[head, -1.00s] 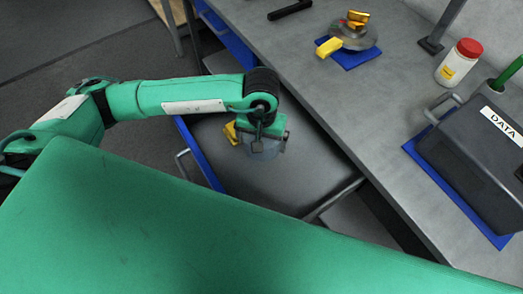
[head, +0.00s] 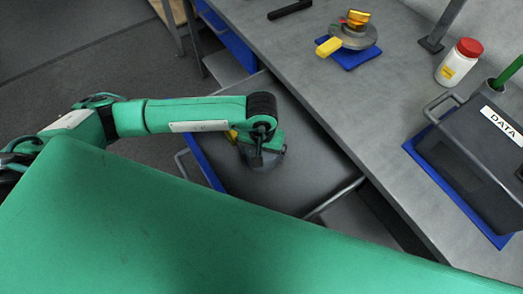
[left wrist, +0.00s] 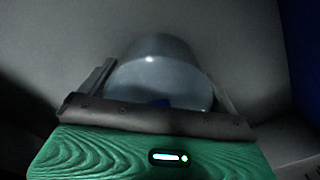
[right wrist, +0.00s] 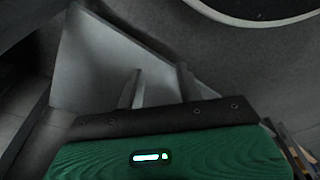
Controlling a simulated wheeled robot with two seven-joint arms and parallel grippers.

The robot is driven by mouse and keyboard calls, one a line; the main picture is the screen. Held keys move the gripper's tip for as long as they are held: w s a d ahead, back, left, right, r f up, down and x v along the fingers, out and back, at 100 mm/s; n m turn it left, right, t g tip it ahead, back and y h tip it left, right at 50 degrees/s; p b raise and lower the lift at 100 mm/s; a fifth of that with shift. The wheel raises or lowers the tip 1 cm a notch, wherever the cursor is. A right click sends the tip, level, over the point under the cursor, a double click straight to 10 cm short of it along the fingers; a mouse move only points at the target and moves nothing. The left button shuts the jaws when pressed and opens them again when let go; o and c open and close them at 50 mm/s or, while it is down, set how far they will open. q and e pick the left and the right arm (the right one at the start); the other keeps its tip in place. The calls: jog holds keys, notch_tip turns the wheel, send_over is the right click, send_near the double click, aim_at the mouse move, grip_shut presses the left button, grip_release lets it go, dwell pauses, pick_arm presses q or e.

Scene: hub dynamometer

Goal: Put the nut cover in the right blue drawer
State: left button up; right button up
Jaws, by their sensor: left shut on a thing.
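The nut cover is a rounded grey cup (left wrist: 160,75), held between the fingers of my left gripper (left wrist: 165,95). In the head view the left gripper (head: 262,150) hangs over the open blue drawer (head: 205,165), pointing down, with the cover's grey edge (head: 268,164) showing below it. The drawer has a blue front and a wide grey floor. I cannot tell whether the cover touches the floor. My right gripper (right wrist: 160,90) shows only in the right wrist view; its fingers are apart with nothing between them.
Another blue drawer (head: 232,38) is under the bench further left. On the grey bench (head: 330,105) are a hub (head: 352,36) on a blue mat, a red-capped white jar (head: 458,62) and a dark DATA box (head: 470,160). A small yellow patch shows beside the left gripper.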

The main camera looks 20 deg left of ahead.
pick_arm(q)
jog(key=shift+f, duration=0.1)
jog(key=o, duration=0.6)
jog(key=shift+o, duration=0.2)
jog(key=shift+r, duration=0.75)
notch_tip(320, 180, up, 10)
jog(key=shift+f, duration=0.1)
jog(key=shift+r, duration=0.55)
pick_arm(e)
notch_tip(320, 180, up, 2)
jog(key=shift+w+a+r, duration=0.1)
jog(key=shift+a+r, duration=0.05)
